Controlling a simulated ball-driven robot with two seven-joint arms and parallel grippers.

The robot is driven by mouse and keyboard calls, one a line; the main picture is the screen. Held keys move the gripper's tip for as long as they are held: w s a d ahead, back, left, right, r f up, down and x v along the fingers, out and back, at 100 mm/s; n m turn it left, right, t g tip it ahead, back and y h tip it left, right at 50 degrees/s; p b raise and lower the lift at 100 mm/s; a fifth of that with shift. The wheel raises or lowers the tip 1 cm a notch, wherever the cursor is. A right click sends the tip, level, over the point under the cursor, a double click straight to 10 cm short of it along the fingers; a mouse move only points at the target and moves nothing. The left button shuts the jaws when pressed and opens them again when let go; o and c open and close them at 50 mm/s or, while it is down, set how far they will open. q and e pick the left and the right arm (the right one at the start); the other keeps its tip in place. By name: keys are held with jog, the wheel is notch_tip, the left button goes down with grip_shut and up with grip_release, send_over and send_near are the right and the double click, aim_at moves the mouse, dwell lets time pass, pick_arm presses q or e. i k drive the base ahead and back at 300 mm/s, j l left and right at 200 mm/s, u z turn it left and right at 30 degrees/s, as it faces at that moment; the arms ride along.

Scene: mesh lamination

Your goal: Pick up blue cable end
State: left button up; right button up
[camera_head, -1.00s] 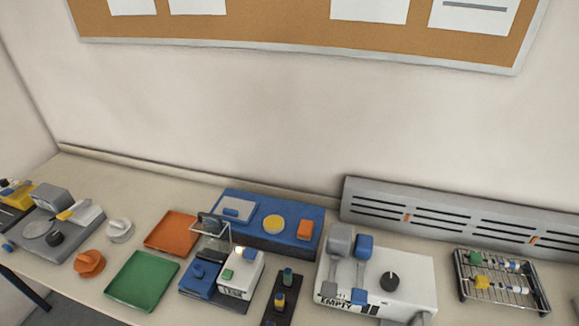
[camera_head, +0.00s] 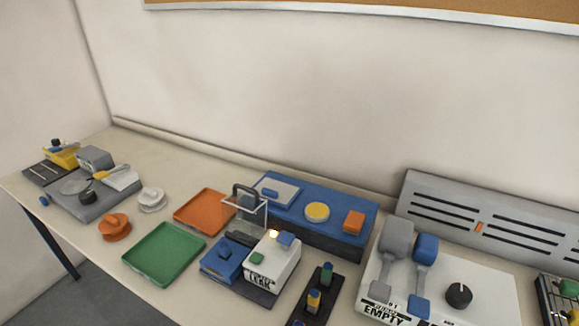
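No part is clearly recognisable as a blue cable end. A small blue piece (camera_head: 43,201) lies on the table at the far left, beside the grey device. A blue paddle-shaped part (camera_head: 426,248) with a blue lower end (camera_head: 419,306) stands on the white box marked EMPTY at the right, next to a similar grey part. A dark block (camera_head: 300,318) holds small green, yellow and blue pieces at the front. Neither of my grippers is in view.
On the table (camera_head: 150,145), a grey device (camera_head: 98,200), orange spool (camera_head: 114,226), white spool (camera_head: 152,199), green tray (camera_head: 163,255) and orange tray (camera_head: 205,211) stand left. A blue box (camera_head: 335,225) stands centre back; a grey slotted panel (camera_head: 500,215) stands at right.

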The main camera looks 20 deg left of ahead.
aim_at(224, 247)
jog(key=u, duration=1.2)
